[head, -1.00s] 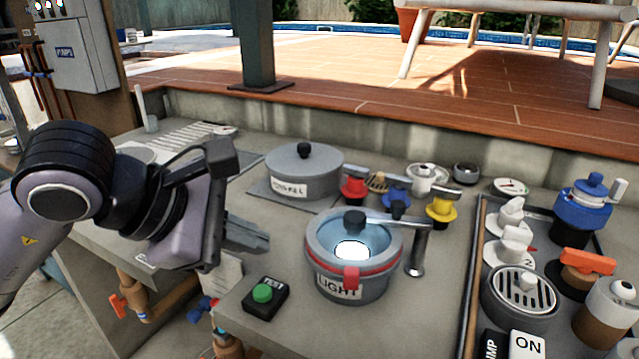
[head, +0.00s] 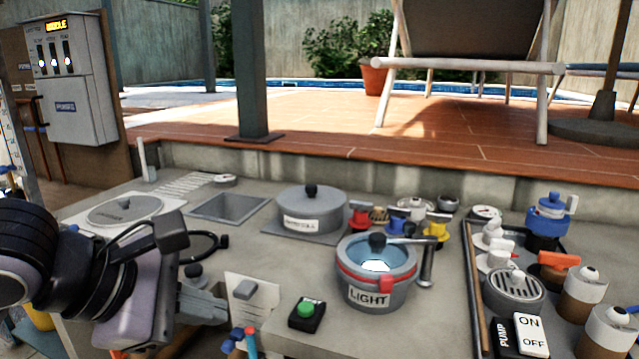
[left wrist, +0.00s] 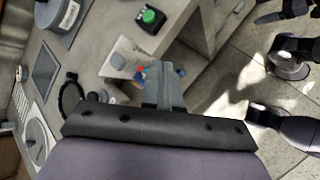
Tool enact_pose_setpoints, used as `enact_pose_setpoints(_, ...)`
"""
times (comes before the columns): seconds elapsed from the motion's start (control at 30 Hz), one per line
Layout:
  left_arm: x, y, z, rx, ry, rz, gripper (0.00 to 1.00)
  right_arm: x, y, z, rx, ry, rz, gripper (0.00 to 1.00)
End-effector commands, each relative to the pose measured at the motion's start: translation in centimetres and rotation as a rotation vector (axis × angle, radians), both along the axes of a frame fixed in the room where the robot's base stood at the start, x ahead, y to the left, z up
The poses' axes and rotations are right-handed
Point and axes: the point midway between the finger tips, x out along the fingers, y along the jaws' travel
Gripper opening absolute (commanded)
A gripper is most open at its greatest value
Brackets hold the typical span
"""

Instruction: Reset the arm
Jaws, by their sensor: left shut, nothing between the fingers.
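My left arm comes in from the left in the head view, and its gripper (head: 207,306) is beside the front-left part of the counter, left of the test button. The fingers are shut with nothing between them. In the left wrist view the shut fingers (left wrist: 165,88) point toward the counter's edge and a pale card. The grey LIGHT pot (head: 368,297) stands on the counter to the right, apart from the gripper. My right gripper does not show in the head view; dark hand-like parts at the right of the left wrist view are unclear.
A green test button (head: 306,313) sits near the counter's front edge. A lidded grey pot (head: 311,210) stands behind. A tray (head: 472,262) at the right holds valves and a blue-topped pot (head: 547,217). A pump switch (head: 530,335) is at front right.

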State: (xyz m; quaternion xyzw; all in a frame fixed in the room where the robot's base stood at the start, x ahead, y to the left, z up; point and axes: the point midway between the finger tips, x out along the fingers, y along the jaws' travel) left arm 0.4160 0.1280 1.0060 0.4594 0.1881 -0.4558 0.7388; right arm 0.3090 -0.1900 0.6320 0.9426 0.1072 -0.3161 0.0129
Motion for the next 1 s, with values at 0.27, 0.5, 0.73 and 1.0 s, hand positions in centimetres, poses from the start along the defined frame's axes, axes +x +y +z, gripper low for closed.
enact_pose_setpoints(0.27,-3.9,-5.7,-0.8,-0.361,0.315,-0.151,0.00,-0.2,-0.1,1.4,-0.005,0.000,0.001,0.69)
enact_pose_setpoints(0.5,-6.9,-9.5,2.3,-0.924,0.761,-0.193,0.00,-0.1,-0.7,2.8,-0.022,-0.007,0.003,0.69)
enact_pose_setpoints(0.73,-4.3,-7.9,5.2,-1.560,1.218,-0.017,0.00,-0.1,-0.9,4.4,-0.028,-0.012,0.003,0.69)
enact_pose_setpoints(1.0,1.5,-0.9,-1.4,-2.294,1.670,0.522,0.00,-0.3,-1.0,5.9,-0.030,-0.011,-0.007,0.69)
